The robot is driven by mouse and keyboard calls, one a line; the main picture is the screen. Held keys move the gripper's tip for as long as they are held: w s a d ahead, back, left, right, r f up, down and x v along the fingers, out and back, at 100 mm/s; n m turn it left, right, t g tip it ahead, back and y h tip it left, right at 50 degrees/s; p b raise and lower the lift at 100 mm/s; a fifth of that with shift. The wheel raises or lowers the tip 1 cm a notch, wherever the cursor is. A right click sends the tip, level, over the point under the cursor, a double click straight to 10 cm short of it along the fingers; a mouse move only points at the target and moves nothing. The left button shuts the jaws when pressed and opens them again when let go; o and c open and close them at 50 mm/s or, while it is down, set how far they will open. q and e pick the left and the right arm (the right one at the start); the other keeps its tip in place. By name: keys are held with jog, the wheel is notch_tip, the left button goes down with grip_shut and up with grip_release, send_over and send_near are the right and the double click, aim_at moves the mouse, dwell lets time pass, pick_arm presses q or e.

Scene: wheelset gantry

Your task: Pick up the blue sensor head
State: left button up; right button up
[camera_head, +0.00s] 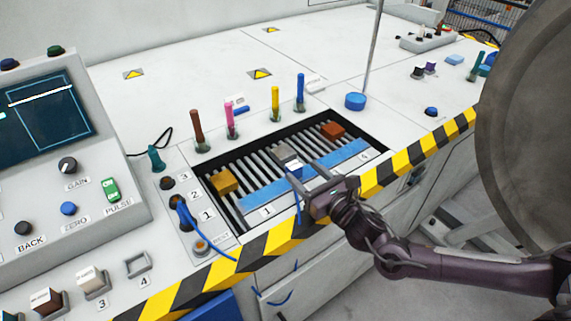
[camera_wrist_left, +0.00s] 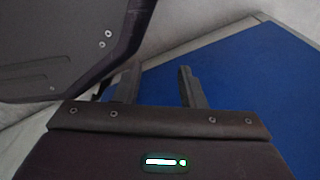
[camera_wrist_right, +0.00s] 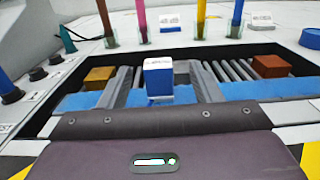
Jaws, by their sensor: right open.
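The blue sensor head, a small blue block with a white top, stands on the blue strip of the slatted tray, in the head view (camera_head: 294,170) and right wrist view (camera_wrist_right: 158,80). My right gripper (camera_head: 314,182) is open close to it. In the right wrist view, the block shows between the two separated fingers, with a gap on each side. I cannot tell whether its lower part is within their reach. A thin blue cable hangs near it. My left gripper (camera_wrist_left: 157,78) is open and empty in its wrist view, before a blue panel (camera_wrist_left: 235,85); the head view does not show it.
A grey block (camera_head: 286,153), a yellow-brown block (camera_head: 223,181) and a red-brown block (camera_head: 332,131) sit on the slats. Several coloured probes stand behind the tray, including a yellow one (camera_head: 275,100). A striped edge (camera_head: 420,150) runs along the front. A large grey disc (camera_head: 525,130) fills the right.

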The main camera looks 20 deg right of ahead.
aim_at(291, 162)
jog(key=shift+w+a+r, duration=0.2)
jog(key=shift+w+a, duration=0.1)
jog(key=shift+w, duration=0.4)
jog(key=x, duration=0.5)
jog(key=shift+w+a+f, duration=0.1)
jog(key=shift+a+f, duration=0.05)
jog(key=shift+f, duration=0.2)
jog(key=c, duration=1)
jog(key=shift+c, duration=0.5)
jog(key=shift+r, duration=0.15)
